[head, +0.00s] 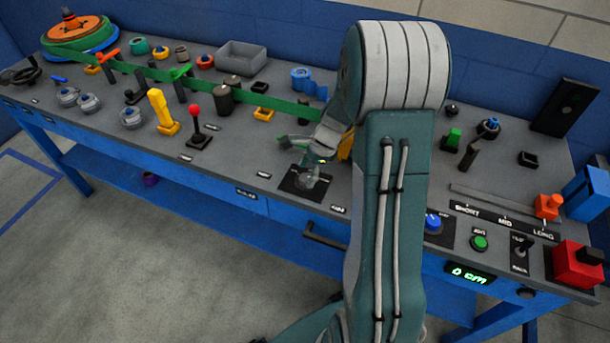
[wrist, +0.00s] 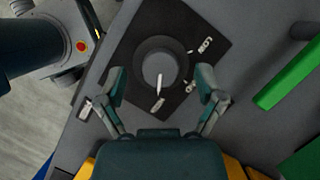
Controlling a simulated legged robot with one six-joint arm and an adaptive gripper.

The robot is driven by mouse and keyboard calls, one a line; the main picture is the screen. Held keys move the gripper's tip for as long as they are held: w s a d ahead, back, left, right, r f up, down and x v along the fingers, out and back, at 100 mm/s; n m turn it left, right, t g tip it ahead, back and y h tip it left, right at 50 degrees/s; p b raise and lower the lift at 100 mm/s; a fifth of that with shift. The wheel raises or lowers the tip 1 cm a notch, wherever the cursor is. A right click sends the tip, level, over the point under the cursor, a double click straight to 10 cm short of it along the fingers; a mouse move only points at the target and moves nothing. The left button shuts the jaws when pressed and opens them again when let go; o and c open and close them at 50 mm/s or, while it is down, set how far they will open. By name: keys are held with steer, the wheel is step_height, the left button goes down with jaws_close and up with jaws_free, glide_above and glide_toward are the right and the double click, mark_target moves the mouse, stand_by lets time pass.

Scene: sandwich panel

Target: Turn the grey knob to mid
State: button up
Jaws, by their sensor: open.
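The grey knob (wrist: 151,62) is round and sits on a black square plate (wrist: 180,20) in the wrist view. A white pointer line on it points toward the bottom of the picture, at a small white label (wrist: 157,104). Another label (wrist: 205,45) is at the upper right of the knob; I cannot read the words surely. My gripper (wrist: 161,84) is open, one finger on each side of the knob, with gaps visible. In the head view my gripper (head: 306,158) is over the black plate (head: 288,188) near the bench's front edge, and partly hides the knob.
A green strap (head: 265,106) runs across the bench (head: 225,150) behind my gripper. A red-balled lever (head: 195,118) and a yellow handle (head: 160,108) stand to the left. A slider marked SHORT, MID, LONG (head: 500,205) is at the right. My arm hides the bench's middle.

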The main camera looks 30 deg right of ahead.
steer(key=shift+w+a+f, duration=0.1)
steer(key=shift+a+f, duration=0.15)
steer(key=shift+f, duration=0.35)
steer(key=shift+d+f, duration=0.1)
steer(key=shift+d, duration=0.3)
steer(key=shift+a, duration=0.15)
steer(key=c, duration=1.2)
steer(key=shift+o, duration=0.2)
steer(key=shift+n, duration=0.3)
steer(key=n+g, duration=0.2)
steer(key=n, duration=0.3)
steer(key=shift+w, duration=0.1)
steer(key=n+g, duration=0.1)
steer(key=n, duration=0.2)
steer(key=n+g, duration=0.1)
steer(key=n, duration=0.2)
steer(key=shift+a+h, duration=0.1)
steer(key=shift+h, duration=0.3)
